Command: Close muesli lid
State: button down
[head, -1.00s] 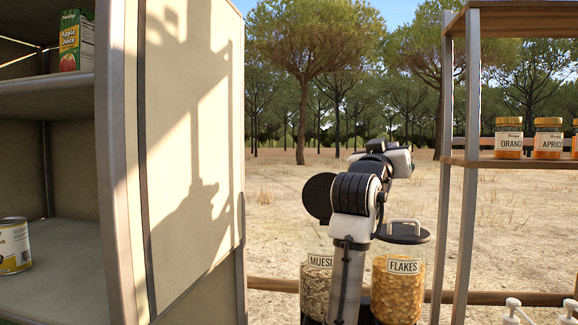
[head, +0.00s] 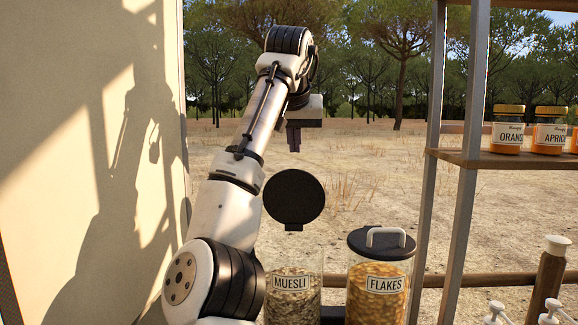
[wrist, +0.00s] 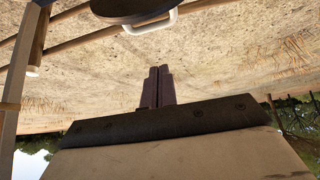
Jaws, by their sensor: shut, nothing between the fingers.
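The muesli jar (head: 292,296) is a clear container with a "MUESLI" label, standing at the bottom middle of the head view. Its round black lid (head: 294,197) stands upright above the jar, open. My gripper (head: 293,147) is above the raised lid, pointing down, apart from it. In the wrist view the two dark fingers (wrist: 157,88) are together with nothing between them. The muesli jar's left side is partly hidden by my arm.
The flakes jar (head: 378,285) stands right of the muesli jar, its black lid (head: 382,244) with a white handle shut; that lid also shows in the wrist view (wrist: 125,12). A shelf (head: 500,158) with orange jars is at right. A pale panel (head: 90,130) is at left.

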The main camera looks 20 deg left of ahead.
aim_at(294, 197)
jog(key=p+x, duration=0.2)
jog(key=x, duration=0.6)
jog(key=shift+s+d+r, duration=0.1)
jog(key=shift+s+d, duration=0.05)
jog(key=shift+s, duration=0.85)
jog(key=shift+s+d+r, duration=0.1)
jog(key=shift+s+d, duration=0.05)
jog(key=shift+s, duration=0.85)
jog(key=shift+s+a+f+b, duration=0.1)
jog(key=shift+b, duration=0.25)
